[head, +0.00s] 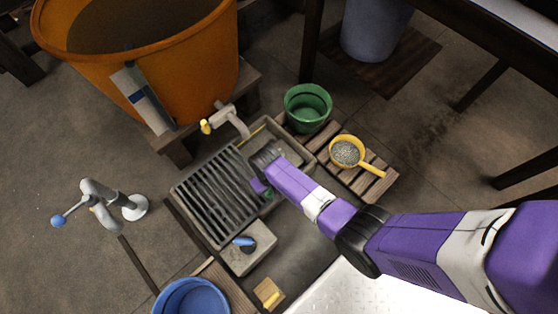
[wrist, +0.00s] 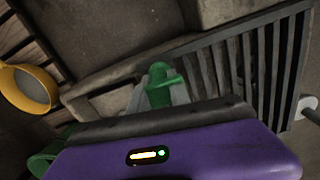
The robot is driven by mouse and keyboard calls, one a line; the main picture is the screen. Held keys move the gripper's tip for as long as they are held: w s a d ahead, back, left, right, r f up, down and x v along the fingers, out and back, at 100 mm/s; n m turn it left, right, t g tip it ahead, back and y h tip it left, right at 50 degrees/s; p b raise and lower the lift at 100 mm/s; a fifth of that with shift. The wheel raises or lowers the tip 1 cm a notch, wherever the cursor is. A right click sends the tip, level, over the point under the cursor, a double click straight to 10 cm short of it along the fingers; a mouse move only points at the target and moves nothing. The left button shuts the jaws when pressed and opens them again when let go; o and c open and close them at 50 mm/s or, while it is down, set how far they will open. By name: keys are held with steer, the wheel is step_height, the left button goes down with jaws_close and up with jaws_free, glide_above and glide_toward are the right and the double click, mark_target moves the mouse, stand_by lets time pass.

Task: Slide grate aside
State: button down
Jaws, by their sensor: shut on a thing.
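The dark slatted grate (head: 212,200) lies over the left part of a stone trough (head: 302,154), whose right end shows uncovered. In the wrist view, the grate's bars (wrist: 240,62) run across the right side. A green handle (wrist: 160,86) stands at the grate's near end there. My gripper (head: 262,188) is at the grate's right side, shut on the green handle.
A tap (head: 228,116) on the orange tub (head: 150,75) hangs above the trough. A green bucket (head: 307,106) and yellow sieve (head: 346,152) stand to the right. A stone block with a blue-handled tool (head: 244,241) and a blue bucket (head: 190,298) are nearer.

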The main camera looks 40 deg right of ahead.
steer(key=shift+a, duration=0.4)
steer(key=c, duration=1.2)
jaws_free()
steer(key=shift+r, duration=0.1)
step_height(320, 180, up, 8)
steer(key=p, duration=0.4)
steer(key=shift+f, duration=0.2)
steer(key=shift+w, duration=0.1)
